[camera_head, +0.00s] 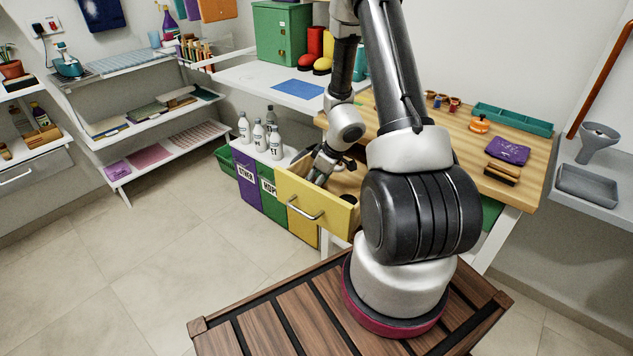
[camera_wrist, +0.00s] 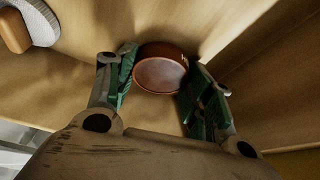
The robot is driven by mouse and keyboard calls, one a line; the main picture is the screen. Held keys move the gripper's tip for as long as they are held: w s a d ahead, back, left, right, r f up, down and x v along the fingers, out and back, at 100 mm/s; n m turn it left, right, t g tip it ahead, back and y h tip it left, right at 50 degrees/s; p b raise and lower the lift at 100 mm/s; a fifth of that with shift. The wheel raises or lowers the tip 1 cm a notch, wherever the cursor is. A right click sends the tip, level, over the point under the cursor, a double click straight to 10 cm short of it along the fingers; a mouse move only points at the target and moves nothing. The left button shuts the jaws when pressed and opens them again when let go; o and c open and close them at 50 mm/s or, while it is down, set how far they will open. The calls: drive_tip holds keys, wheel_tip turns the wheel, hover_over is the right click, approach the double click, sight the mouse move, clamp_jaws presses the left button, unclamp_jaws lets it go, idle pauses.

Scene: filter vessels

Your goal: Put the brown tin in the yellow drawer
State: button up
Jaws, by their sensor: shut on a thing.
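The yellow drawer (camera_head: 318,221) is pulled open under the wooden workbench, with its handle facing out. My gripper (camera_head: 318,174) reaches down into it, at its left part. In the wrist view my gripper (camera_wrist: 160,75) has its green-padded fingers shut on the brown tin (camera_wrist: 160,74), one on each side. The tin is round and reddish brown, low inside the drawer, near its light wooden walls. I cannot tell whether it touches the drawer floor. The tin is hidden in the head view.
A brush with pale bristles (camera_wrist: 38,20) lies at the upper left of the wrist view. White bottles (camera_head: 260,136) stand left of the drawer, above purple and green fronts. The workbench (camera_head: 460,135) holds a teal tray (camera_head: 513,119) and a purple cloth (camera_head: 507,150). The floor at left is clear.

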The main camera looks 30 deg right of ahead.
drive_tip(key=shift+f, duration=0.15)
drive_tip(key=o, duration=1.3)
